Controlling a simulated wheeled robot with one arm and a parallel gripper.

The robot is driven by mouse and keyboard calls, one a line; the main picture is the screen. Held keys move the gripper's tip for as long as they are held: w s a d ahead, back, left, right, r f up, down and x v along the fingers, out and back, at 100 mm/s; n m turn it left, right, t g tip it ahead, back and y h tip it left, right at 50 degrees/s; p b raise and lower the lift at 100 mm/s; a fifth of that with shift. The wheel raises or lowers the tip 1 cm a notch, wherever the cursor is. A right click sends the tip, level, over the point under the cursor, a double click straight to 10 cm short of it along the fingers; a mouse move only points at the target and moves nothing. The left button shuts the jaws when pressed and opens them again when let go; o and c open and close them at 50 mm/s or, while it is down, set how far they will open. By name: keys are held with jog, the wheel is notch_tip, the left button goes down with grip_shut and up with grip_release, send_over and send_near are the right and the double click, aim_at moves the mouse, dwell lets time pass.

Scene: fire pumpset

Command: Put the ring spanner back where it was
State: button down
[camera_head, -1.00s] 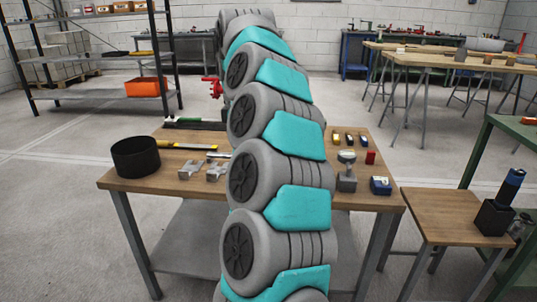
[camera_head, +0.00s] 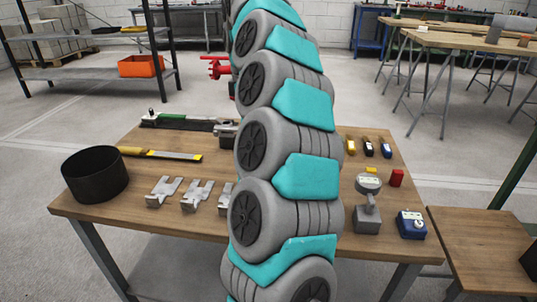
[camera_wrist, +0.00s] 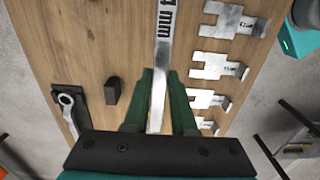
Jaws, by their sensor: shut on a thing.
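My gripper (camera_wrist: 158,95) is in the wrist view, its two green fingers shut on a long flat steel bar, apparently the ring spanner (camera_wrist: 163,50). The bar runs from the top edge down between the fingers, with printed marking ending in "mm" on its face. Its ends are out of frame or hidden. It is over the wooden table; I cannot tell its height. At left in the wrist view, a steel ring-ended tool (camera_wrist: 67,101) lies at a black holder (camera_wrist: 70,92). A small black block (camera_wrist: 112,91) stands beside it. My arm hides the gripper in the head view.
Several steel brackets (camera_wrist: 230,21) line the table's right side in the wrist view. On the table (camera_head: 120,212) are a black round bin (camera_head: 95,175), a yellow-ended strip tool (camera_head: 174,156), a gauge on a stand (camera_head: 368,205) and a blue box (camera_head: 411,225).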

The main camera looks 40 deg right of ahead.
jog(key=shift+w+d, duration=0.25)
jog(key=shift+d+f, duration=0.1)
jog(key=shift+f, duration=4.85)
jog(key=shift+f, duration=0.15)
jog(key=c, duration=0.7)
grip_release()
jog(key=shift+c, duration=0.2)
notch_tip(320, 180, up, 12)
jog(key=shift+r+p, duration=0.15)
jog(key=shift+p, duration=0.15)
